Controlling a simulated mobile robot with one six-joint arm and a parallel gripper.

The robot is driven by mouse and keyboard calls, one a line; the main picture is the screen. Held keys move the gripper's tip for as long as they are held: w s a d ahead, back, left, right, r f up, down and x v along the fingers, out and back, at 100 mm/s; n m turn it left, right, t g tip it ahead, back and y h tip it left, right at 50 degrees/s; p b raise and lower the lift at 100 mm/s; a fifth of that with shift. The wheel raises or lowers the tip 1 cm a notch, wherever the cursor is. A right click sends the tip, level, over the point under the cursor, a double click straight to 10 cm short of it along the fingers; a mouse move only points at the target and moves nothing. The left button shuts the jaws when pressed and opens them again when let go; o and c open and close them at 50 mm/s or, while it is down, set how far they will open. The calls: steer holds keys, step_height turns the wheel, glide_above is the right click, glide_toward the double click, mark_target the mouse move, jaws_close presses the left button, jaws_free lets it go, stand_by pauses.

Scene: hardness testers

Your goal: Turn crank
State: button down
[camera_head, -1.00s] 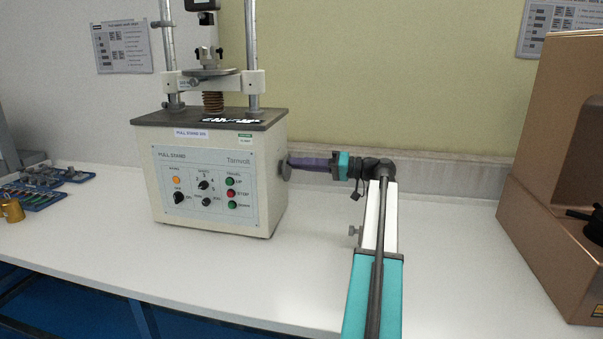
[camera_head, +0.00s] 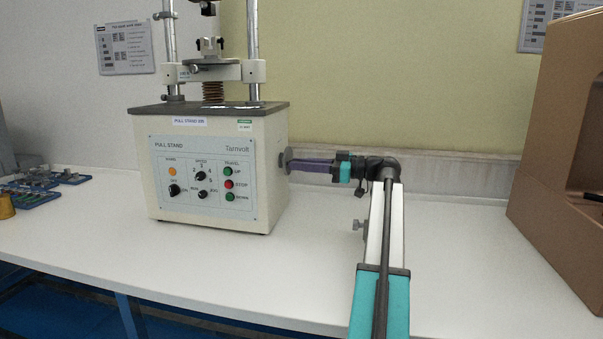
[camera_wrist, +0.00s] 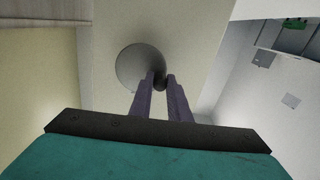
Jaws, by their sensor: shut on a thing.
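The crank shows as a round grey disc (camera_head: 285,161) on the right side of the cream pull stand (camera_head: 272,195). In the wrist view the disc (camera_wrist: 137,66) faces me, with a short dark handle between my fingers. My gripper (camera_head: 294,165) reaches in from the right with its purple fingers level. In the wrist view the fingertips (camera_wrist: 163,80) are shut on the handle at the disc's edge. The fingers partly hide the handle.
The stand's front panel (camera_head: 203,180) has knobs and coloured buttons. A brown cabinet (camera_head: 560,150) stands at the right. Tool trays (camera_head: 40,190) lie at the far left. The white bench (camera_head: 450,250) is clear between stand and cabinet. A wall ledge runs behind my gripper.

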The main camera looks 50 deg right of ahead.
steer(key=shift+f+n+b, duration=0.25)
steer(key=shift+n+b, duration=0.25)
steer(key=shift+n, duration=0.1)
steer(key=c, duration=1.7)
jaws_free()
steer(key=shift+o, duration=0.2)
steer(key=p+v, duration=0.2)
steer(key=v, duration=1.2)
steer(key=shift+a, duration=0.1)
